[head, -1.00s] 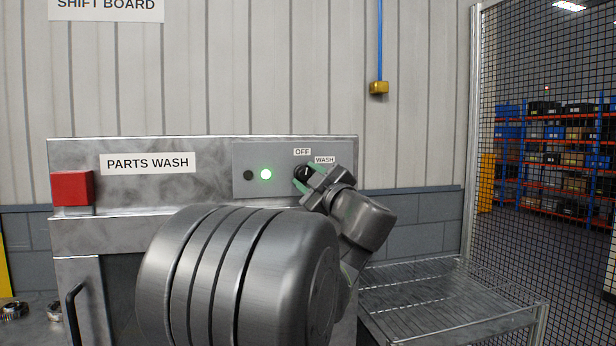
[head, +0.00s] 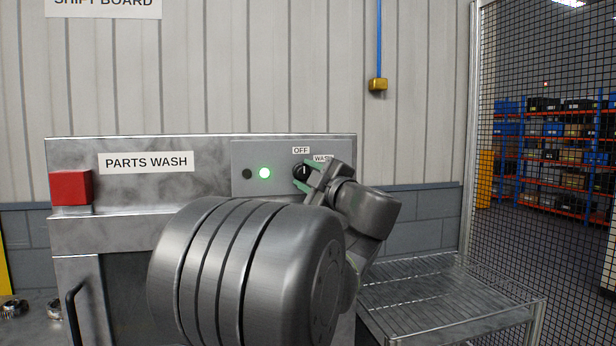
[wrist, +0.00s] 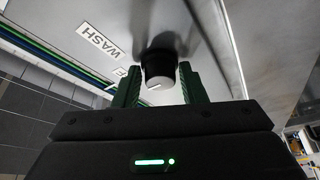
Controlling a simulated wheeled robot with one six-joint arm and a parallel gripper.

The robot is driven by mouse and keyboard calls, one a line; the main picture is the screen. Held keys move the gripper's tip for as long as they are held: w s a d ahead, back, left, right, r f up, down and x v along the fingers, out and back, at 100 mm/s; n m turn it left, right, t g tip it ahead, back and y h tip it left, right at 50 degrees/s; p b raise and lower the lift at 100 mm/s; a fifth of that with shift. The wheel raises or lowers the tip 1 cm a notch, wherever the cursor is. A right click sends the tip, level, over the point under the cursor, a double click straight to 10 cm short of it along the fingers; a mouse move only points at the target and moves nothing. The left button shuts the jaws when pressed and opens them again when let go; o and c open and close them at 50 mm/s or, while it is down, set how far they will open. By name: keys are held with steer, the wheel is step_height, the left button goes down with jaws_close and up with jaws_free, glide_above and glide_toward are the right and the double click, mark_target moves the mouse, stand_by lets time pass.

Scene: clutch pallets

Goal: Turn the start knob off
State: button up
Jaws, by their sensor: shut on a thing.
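The start knob (head: 300,172) is a small dark round knob on the grey control panel (head: 240,184) of the parts wash machine. The OFF label (head: 301,150) sits above it and the WASH label (head: 321,158) to its upper right, partly covered by my gripper. My gripper (head: 308,173) is shut on the knob from the right. In the wrist view the knob (wrist: 158,66) sits between the two green fingers, with a pale face and a white pointer line. The WASH label (wrist: 97,40) shows there whole. A green lamp (head: 264,173) is lit beside a dark one.
A red box (head: 70,187) sits at the machine's left corner. A wire rack (head: 440,290) stands at the right, before a mesh fence (head: 540,200). A door handle (head: 74,310) is at lower left. My arm hides much of the machine's front.

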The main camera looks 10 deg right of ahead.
steer(key=o, duration=0.8)
steer(key=shift+s, duration=0.1)
steer(key=b+v, duration=0.2)
steer(key=v, duration=1.1)
steer(key=shift+s+d, duration=0.1)
steer(key=shift+s, duration=0.2)
steer(key=p+x, duration=0.2)
steer(key=x, duration=1.2)
steer(key=shift+f, duration=0.1)
steer(key=shift+d, duration=0.1)
